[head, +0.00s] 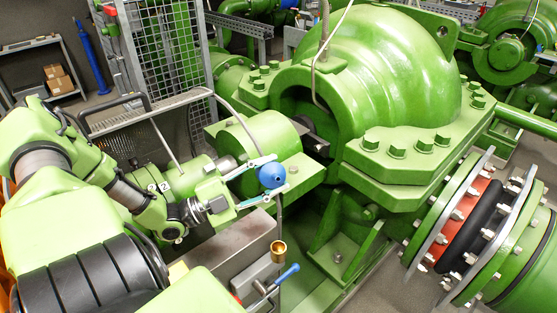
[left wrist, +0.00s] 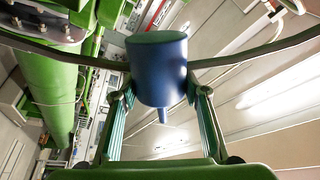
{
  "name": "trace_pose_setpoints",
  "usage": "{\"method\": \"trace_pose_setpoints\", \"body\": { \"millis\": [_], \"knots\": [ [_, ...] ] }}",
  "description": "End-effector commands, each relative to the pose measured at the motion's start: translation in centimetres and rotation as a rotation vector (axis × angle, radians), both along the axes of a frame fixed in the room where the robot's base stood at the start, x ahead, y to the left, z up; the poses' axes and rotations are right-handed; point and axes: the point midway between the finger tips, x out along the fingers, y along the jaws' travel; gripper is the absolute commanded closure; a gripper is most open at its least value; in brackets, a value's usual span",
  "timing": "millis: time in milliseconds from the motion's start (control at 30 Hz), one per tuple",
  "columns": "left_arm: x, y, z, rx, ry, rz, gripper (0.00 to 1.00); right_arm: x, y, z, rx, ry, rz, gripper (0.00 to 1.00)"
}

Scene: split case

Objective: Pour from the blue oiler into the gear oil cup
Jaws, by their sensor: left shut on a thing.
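The blue oiler (head: 271,176) is held in the air between the light fingers of my left gripper (head: 268,172). In the left wrist view the oiler (left wrist: 157,68) is a dark blue cylinder with a narrow stub at its lower end, and the left gripper's fingers (left wrist: 158,92) lie on both sides of it. A small brass cup (head: 278,250), likely the gear oil cup, sits below the oiler and slightly right of it in the head view, clearly apart from it. No pouring liquid shows. My right gripper is not in view.
A blue-handled valve (head: 286,274) is close beside the brass cup. A thin dark pipe (head: 280,222) rises behind the cup. The large green pump casing (head: 375,75) and its bolted flange stand behind and right. A mesh cage (head: 165,55) is behind my left arm.

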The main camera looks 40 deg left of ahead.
Motion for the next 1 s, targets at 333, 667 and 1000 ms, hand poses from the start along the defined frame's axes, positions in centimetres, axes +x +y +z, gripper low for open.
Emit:
{"method": "trace_pose_setpoints", "body": {
  "millis": [333,667,1000],
  "knots": [
    [0.05,0.06,0.21,0.018,-0.013,-0.001,0.84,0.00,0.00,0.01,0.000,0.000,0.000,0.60],
    [0.08,0.11,0.34,0.035,-0.023,0.000,0.84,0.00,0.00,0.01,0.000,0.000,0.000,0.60],
    [0.11,0.16,0.47,0.053,-0.033,0.000,0.84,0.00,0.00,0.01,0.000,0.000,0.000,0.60]
  ]
}}
